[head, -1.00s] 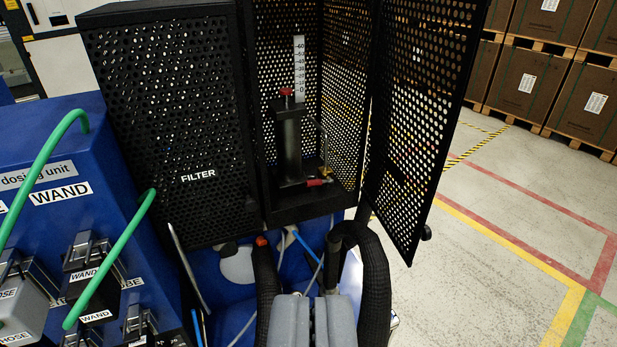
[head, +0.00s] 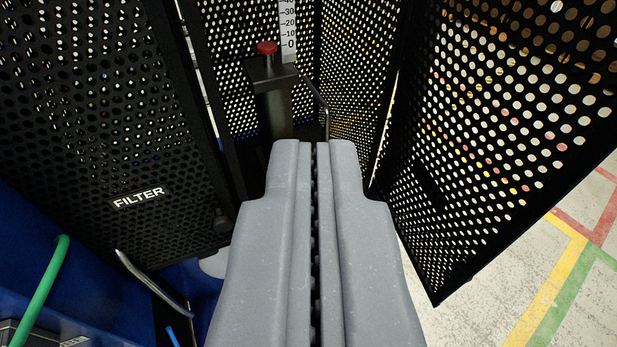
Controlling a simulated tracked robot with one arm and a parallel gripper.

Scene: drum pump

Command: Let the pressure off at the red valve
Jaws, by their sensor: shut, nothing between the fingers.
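A dark upright filter column (head: 274,105) stands inside the open black mesh cabinet, with a red knob (head: 267,47) on its top. A thin bent pipe (head: 318,97) runs down from the column's right side. My gripper (head: 314,148) is shut and empty, fingers pointing into the cabinet opening, in front of the column's lower part. The small red handle low at the column's foot, visible earlier, is hidden behind my fingers now. I cannot tell whether they touch anything.
The perforated door (head: 500,140) stands open on the right. The FILTER panel (head: 95,120) closes off the left side. A white scale (head: 289,25) stands behind the knob. A green hose (head: 42,290) and a metal wand (head: 152,283) are at lower left. Floor at right is clear.

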